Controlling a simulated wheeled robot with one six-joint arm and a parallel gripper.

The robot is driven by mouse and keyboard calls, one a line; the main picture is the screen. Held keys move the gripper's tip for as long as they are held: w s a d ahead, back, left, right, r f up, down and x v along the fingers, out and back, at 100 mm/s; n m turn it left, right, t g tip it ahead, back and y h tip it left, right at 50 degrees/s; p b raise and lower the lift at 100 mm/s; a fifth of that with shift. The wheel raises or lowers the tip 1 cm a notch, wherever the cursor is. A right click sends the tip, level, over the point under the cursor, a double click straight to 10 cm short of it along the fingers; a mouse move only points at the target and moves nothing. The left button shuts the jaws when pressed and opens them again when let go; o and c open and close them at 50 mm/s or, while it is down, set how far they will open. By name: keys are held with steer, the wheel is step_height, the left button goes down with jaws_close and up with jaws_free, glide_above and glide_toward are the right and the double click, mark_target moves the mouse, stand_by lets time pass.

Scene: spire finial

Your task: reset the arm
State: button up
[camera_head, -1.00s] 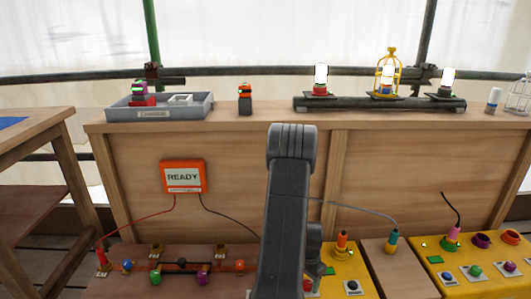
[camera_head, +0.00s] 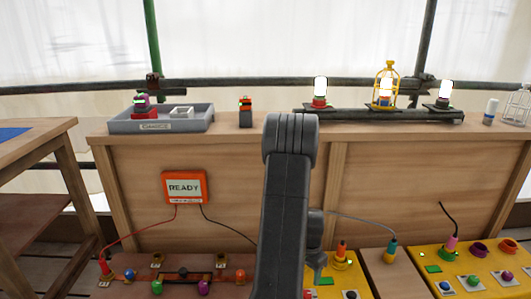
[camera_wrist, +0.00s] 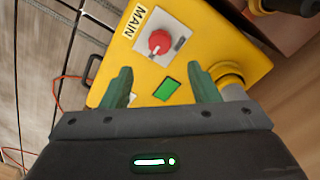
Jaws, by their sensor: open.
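My arm rises in the middle of the head view and hides part of the bench behind it. My gripper (camera_wrist: 160,87) shows in the wrist view with its two green fingers apart and nothing between them. Beyond the fingers is a yellow box (camera_wrist: 122,88) labelled MAIN, with a red knob (camera_wrist: 159,42) and a green rectangle (camera_wrist: 166,88). In the head view part of the gripper (camera_head: 319,262) shows just right of the arm, near the yellow box (camera_head: 350,284). Whether the fingers touch the box cannot be told.
A READY display (camera_head: 184,187) hangs on the wooden front. A grey tray (camera_head: 200,122) and a rail (camera_head: 350,114) with lit lamps and a yellow cage (camera_head: 398,85) stand on the shelf. Cables run to plugs (camera_head: 391,250) on the lower bench. A wooden table (camera_head: 45,150) stands at left.

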step_height(320, 180, up, 4)
steer(key=p, duration=0.1)
steer(key=f+b, duration=0.1)
steer(key=f, duration=0.3)
steer(key=f+b, duration=0.2)
steer(key=f, duration=0.3)
steer(key=f+b, duration=0.2)
steer(key=f, duration=0.3)
steer(key=shift+s+d, duration=0.15)
steer(key=shift+s, duration=0.1)
steer(key=shift+w+r+n, duration=0.1)
steer(key=shift+r+n, duration=0.25)
steer(key=shift+n, duration=0.05)
steer(key=n+p, duration=0.1)
steer(key=n, duration=0.3)
steer(key=n+p, duration=0.1)
steer(key=n, duration=0.4)
steer(key=n+p, duration=0.1)
steer(key=n, duration=0.3)
steer(key=shift+r+t+p, duration=0.1)
steer(key=shift+t+p, duration=0.2)
steer(key=shift+n+p, duration=0.65)
steer(key=shift+n, duration=1.45)
